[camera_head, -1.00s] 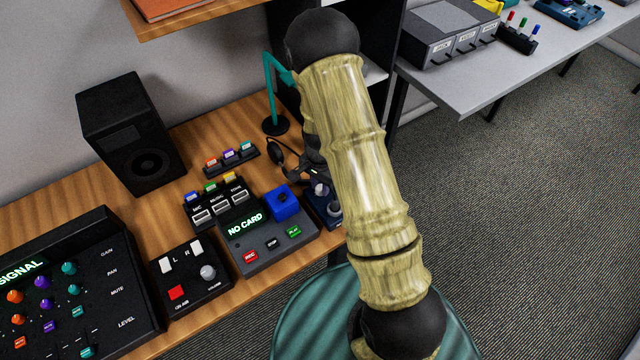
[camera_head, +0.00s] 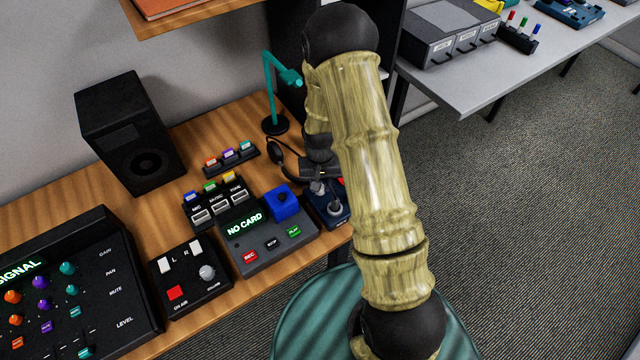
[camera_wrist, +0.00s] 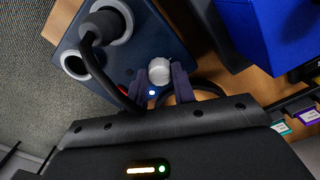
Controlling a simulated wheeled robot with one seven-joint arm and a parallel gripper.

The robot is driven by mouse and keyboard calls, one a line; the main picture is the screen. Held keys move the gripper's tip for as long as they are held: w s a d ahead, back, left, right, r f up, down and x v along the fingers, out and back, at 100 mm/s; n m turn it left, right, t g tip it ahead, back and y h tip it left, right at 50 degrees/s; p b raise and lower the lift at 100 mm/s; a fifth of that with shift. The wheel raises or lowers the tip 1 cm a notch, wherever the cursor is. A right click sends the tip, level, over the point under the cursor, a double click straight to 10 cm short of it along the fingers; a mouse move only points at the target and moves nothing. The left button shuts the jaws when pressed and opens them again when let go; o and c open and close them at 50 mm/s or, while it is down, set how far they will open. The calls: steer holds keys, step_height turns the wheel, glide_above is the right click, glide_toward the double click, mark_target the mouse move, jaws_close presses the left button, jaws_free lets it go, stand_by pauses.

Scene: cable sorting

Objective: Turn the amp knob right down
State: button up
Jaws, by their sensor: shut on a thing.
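The amp is a small dark blue box (camera_head: 337,217) at the right end of the wooden desk, partly hidden by my arm in the head view. In the wrist view the amp (camera_wrist: 147,25) shows two round grey sockets, with a thick black plug and cable in one. Its pale round knob (camera_wrist: 159,69) sits near the edge, beside a lit blue-white light (camera_wrist: 152,92). My gripper (camera_wrist: 160,80) has one dark finger on each side of the knob and is shut on it. In the head view the fingertips and the knob are hidden or too small to make out.
The grey NO CARD recorder with a blue block (camera_head: 282,203) stands just left of the amp. A teal lamp (camera_head: 272,95) and black cable are behind. A volume box (camera_head: 190,277), mixer (camera_head: 110,265) and speaker (camera_head: 130,135) stand farther left. Carpet lies right.

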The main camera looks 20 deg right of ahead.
steer(key=n, duration=0.5)
steer(key=shift+n, duration=0.4)
steer(key=o, duration=1)
steer(key=shift+r, duration=0.15)
step_height(320, 180, up, 17)
steer(key=shift+r, duration=0.15)
stand_by(0.4)
